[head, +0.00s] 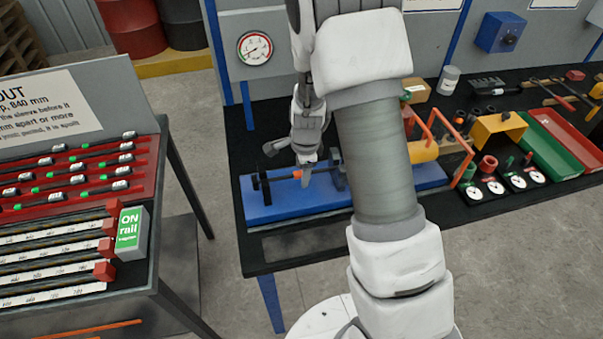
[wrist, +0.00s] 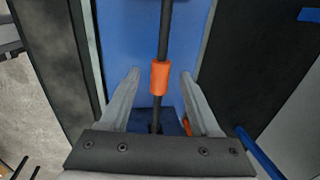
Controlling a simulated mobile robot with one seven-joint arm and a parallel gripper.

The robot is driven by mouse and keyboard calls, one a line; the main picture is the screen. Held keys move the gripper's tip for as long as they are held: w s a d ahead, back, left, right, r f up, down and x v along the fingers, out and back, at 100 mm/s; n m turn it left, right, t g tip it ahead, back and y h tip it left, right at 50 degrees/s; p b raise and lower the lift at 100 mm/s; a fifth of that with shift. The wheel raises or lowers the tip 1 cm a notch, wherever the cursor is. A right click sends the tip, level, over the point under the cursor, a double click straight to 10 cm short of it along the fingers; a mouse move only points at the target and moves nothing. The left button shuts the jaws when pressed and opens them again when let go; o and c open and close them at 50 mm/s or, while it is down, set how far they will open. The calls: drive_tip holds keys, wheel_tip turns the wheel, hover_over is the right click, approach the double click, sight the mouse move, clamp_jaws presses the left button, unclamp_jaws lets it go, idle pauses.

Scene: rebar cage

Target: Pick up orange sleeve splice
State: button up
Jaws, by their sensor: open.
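The orange sleeve splice (wrist: 159,77) sits around a dark bar (wrist: 165,30) in the wrist view, above a blue base. My gripper (wrist: 160,75) is open, with one finger on each side of the sleeve and a gap visible on both sides. In the head view the sleeve (head: 297,174) shows as a small orange spot on the bar, right beside my gripper (head: 308,170). The blue base (head: 400,178) lies on the dark bench. My forearm hides part of the bench and base in the head view.
A rack of bars (head: 75,180) stands at left. A pressure gauge (head: 254,49) hangs behind.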

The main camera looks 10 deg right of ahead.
drive_tip(key=shift+c, duration=0.2)
clamp_jaws()
idle(1.1)
